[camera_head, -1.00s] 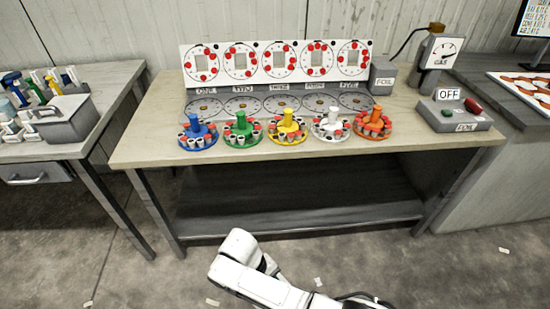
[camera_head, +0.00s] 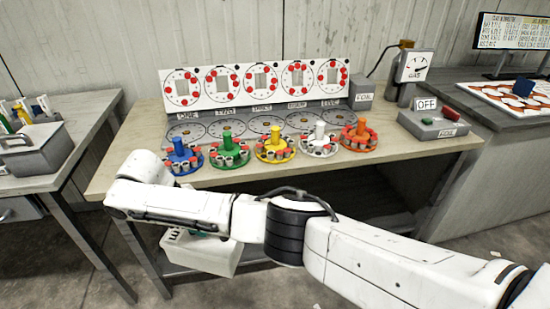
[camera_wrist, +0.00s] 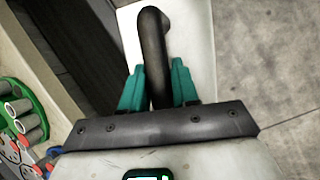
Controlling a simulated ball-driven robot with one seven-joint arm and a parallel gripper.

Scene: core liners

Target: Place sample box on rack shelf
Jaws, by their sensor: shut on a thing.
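A white box (camera_head: 205,256) hangs below my forearm in front of the workbench in the head view. Its white top (camera_wrist: 195,45) and dark curved handle (camera_wrist: 153,50) show in the wrist view. My gripper (camera_wrist: 158,88) has its two teal fingers shut on the handle, one on each side. In the head view my gripper (camera_head: 200,234) is mostly hidden by my arm. A dark lower shelf (camera_head: 375,197) shows under the bench top, partly covered by my arm. No separate rack can be made out.
The workbench (camera_head: 118,165) carries several coloured carousels with small vials and a dial panel (camera_head: 250,85). My arm crosses close before its front edge. Another bench (camera_head: 80,135) stands left and a counter (camera_head: 480,165) right. The wrist view shows a green carousel (camera_wrist: 22,108) close by.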

